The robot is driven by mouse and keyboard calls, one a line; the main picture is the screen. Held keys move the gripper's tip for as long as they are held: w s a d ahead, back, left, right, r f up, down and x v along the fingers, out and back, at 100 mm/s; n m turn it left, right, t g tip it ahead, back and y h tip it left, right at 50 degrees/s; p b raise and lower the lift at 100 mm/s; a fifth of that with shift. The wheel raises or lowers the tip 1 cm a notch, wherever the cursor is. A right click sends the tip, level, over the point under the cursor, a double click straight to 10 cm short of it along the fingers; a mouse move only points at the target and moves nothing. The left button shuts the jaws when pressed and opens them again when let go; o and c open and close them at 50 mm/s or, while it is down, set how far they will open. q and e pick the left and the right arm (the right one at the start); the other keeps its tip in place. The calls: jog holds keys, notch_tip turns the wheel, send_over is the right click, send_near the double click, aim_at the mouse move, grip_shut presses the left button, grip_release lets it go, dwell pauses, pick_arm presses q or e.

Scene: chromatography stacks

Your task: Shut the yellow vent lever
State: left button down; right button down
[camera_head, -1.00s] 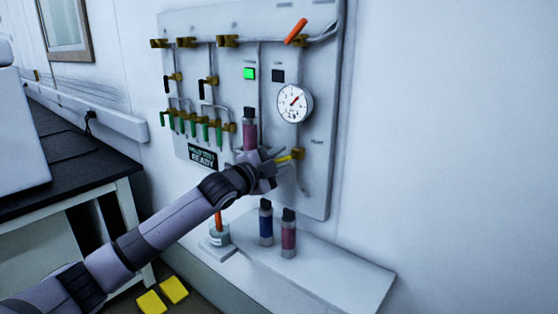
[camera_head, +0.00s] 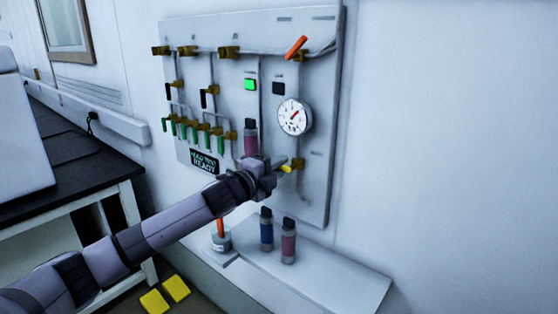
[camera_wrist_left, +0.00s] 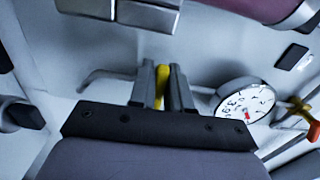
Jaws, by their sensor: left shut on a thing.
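The yellow vent lever (camera_head: 286,169) sticks out to the left from a brass valve (camera_head: 299,164) low on the right side of the wall panel, below the gauge. My left gripper (camera_head: 277,168) is at the lever, with the wrist hiding its outer end. In the left wrist view the yellow lever (camera_wrist_left: 163,84) stands between the two grey fingers of my left gripper (camera_wrist_left: 162,88), which is shut on it. My right gripper is in neither view.
A round gauge (camera_head: 294,117) and an orange lever (camera_head: 296,47) sit above. A pink-filled column (camera_head: 251,143) is just above my wrist. A blue vial (camera_head: 266,229) and a pink vial (camera_head: 288,240) stand on the shelf (camera_head: 340,279) below. The wall to the right is clear.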

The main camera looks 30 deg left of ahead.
pick_arm(q)
jog(key=shift+m, duration=0.3)
jog(key=c, duration=1.2)
grip_release()
jog(key=shift+r, duration=0.1)
jog(key=shift+o, duration=0.2)
jog(key=shift+s, duration=0.15)
jog(key=s+b, duration=0.1)
jog(key=s, duration=0.6)
jog(key=shift+a+b, duration=0.3)
jog(key=shift+b, duration=0.1)
